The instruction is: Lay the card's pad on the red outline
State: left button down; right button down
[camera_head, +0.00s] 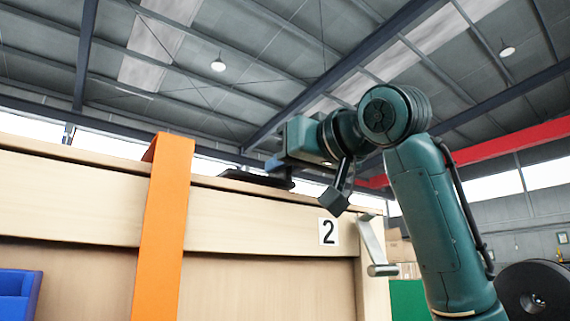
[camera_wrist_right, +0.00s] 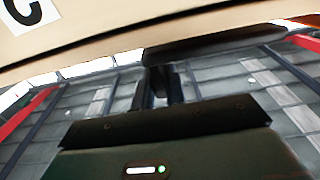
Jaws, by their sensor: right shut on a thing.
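My right gripper (camera_head: 279,177) is at the top edge of the wooden unit, at the end of my green arm. It is shut on a dark flat thing, the pad (camera_head: 250,179) as far as I can tell, which sticks out to the left just above the top edge. In the right wrist view the dark pad (camera_wrist_right: 215,44) lies across the tips of my right gripper (camera_wrist_right: 161,78), close to the pale wooden surface. Its exact outline is hard to make out. I see no red outline in either view. My left gripper is out of view.
The wooden unit (camera_head: 254,224) fills the lower left, with an orange upright band (camera_head: 165,215). A blue thing (camera_head: 14,294) stands at lower left.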

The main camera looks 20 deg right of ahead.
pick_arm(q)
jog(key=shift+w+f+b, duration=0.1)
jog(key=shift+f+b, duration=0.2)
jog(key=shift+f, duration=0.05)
pick_arm(e)
jog(key=shift+f, duration=0.4)
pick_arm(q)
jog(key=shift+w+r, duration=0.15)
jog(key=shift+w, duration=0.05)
pick_arm(e)
jog(key=c, duration=1.3)
grip_release()
jog(key=shift+c, duration=0.2)
